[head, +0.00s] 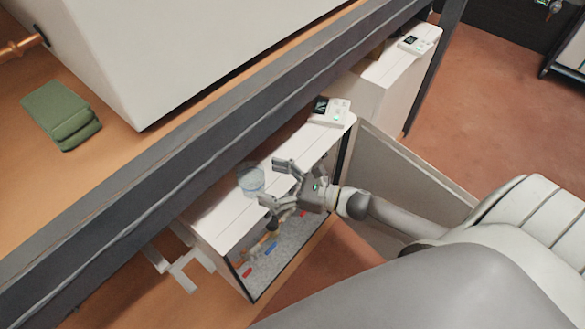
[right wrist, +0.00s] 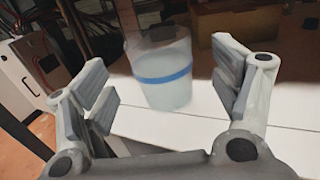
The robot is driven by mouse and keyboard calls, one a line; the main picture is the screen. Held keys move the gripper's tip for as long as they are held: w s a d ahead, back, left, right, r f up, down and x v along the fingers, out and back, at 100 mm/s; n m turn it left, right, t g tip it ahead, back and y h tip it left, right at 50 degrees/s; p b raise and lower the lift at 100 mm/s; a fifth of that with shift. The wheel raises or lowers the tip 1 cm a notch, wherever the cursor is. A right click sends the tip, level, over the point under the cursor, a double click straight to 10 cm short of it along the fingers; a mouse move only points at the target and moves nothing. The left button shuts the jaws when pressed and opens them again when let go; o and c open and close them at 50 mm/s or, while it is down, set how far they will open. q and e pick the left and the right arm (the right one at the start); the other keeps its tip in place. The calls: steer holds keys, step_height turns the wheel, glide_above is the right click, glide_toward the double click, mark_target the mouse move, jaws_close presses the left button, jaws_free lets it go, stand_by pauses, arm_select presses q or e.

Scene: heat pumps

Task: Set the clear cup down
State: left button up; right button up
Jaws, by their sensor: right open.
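The clear cup (head: 251,180) stands upright on the white top of a heat pump unit (head: 215,217) under the table in the head view. In the right wrist view the cup (right wrist: 163,72) has a blue band and stands just beyond my fingers, between them in the picture. My right gripper (head: 271,181) is open and empty, to the right of the cup in the head view. The right wrist view shows its two fingers (right wrist: 167,98) spread wide, with no visible contact on the cup. My left gripper is out of view.
The dark table edge (head: 200,120) runs above the unit. The unit's front is open, with pipes and coloured parts (head: 270,248) inside. A control panel (head: 331,110) sits on its top. A second white unit (head: 395,85) stands behind. Folded green cloth (head: 61,112) lies on the table.

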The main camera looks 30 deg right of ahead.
steer(key=b+v, duration=0.1)
steer(key=v, duration=0.5)
steer(key=shift+s+d, duration=0.2)
steer(key=s+d+f+m+g+h, duration=0.1)
steer(key=s+d+f+m+h, duration=0.2)
steer(key=f+m, duration=0.6)
steer(key=s+d+f+m+g+h, duration=0.1)
steer(key=s+d+f+m+h, duration=0.2)
steer(key=f+m, duration=0.55)
steer(key=s+d+f+m+g+h, duration=0.1)
steer(key=d+f+m+h, duration=0.35)
steer(key=f, duration=0.75)
steer(key=s+a+f+m+g, duration=0.3)
steer(key=s+f+m, duration=0.2)
steer(key=s, duration=0.4)
steer(key=s+a+f+m+g+h, duration=0.1)
steer(key=s+a+f+m+g, duration=0.2)
steer(key=s+f+m, duration=0.3)
steer(key=s+a+f+m+g, duration=0.3)
steer(key=s+a+f+m, duration=0.1)
steer(key=s+m, duration=0.5)
steer(key=s+f, duration=0.1)
steer(key=s, duration=0.1)
steer(key=shift+s+f, duration=0.15)
steer(key=shift+s, duration=0.2)
